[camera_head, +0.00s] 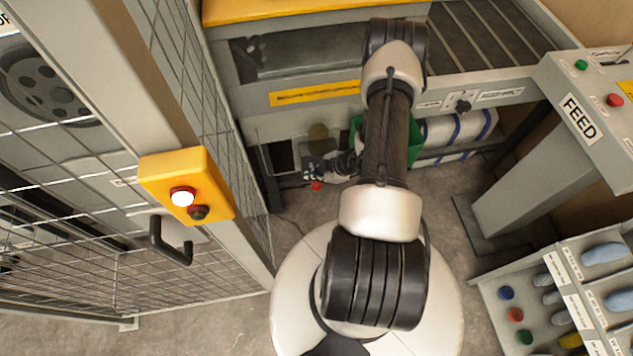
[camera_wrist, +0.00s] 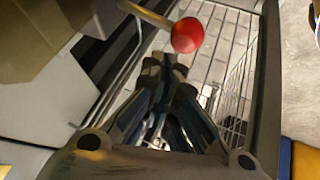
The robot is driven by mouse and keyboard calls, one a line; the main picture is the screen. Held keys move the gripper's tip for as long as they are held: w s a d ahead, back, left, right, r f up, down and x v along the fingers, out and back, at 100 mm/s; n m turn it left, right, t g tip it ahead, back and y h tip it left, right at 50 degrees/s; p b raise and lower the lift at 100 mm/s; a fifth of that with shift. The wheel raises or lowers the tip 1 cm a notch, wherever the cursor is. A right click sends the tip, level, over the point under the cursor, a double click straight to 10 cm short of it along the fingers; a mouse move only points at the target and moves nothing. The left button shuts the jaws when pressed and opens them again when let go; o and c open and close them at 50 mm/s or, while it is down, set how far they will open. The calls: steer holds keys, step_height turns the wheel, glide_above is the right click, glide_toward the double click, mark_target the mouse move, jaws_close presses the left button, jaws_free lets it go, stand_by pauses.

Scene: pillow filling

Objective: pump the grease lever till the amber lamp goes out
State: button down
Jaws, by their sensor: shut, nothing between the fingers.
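The grease lever shows in the wrist view as a pale rod (camera_wrist: 146,13) with a red ball knob (camera_wrist: 187,36) on its end. The red knob also shows small in the head view (camera_head: 317,186), low under the machine. My gripper (camera_wrist: 165,62) is shut and empty, its fingertips close to the knob; I cannot tell whether they touch it. In the head view my gripper (camera_head: 313,171) is small and dark, just above the knob in the picture. I cannot make out an amber lamp in either view.
A wire fence with a yellow switch box (camera_head: 206,170) and a black handle (camera_head: 170,240) stands at left. A green bin (camera_head: 415,140) and white rolls (camera_head: 455,130) lie under the machine. The FEED panel (camera_head: 580,118) and a parts rack (camera_head: 545,300) stand at right.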

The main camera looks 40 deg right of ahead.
mark_target(316, 187)
steer(key=shift+f, duration=0.1)
steer(key=shift+f+b, duration=0.35)
steer(key=shift+s+a+f+b, duration=0.15)
steer(key=shift+s+f+b, duration=0.1)
steer(key=shift+f+b, duration=0.55)
steer(key=shift+s+a+f+b, duration=0.2)
steer(key=shift+f+b, duration=0.3)
steer(key=shift+f, duration=0.45)
steer(key=shift+s+a+f+b, duration=0.1)
steer(key=shift+s+f+b, duration=0.15)
steer(key=shift+f+b, duration=0.55)
stand_by(2.3)
stand_by(0.6)
steer(key=shift+w+d+r+p, duration=0.15)
steer(key=shift+w+r+p, duration=0.1)
steer(key=shift+r+p, duration=0.65)
steer(key=shift+w+d+r+p, duration=0.15)
steer(key=shift+w+r+p, duration=0.1)
steer(key=shift+r+p, duration=0.7)
steer(key=shift+w+d+r+p, duration=0.2)
steer(key=shift+r+p, duration=0.4)
steer(key=shift+r, duration=0.55)
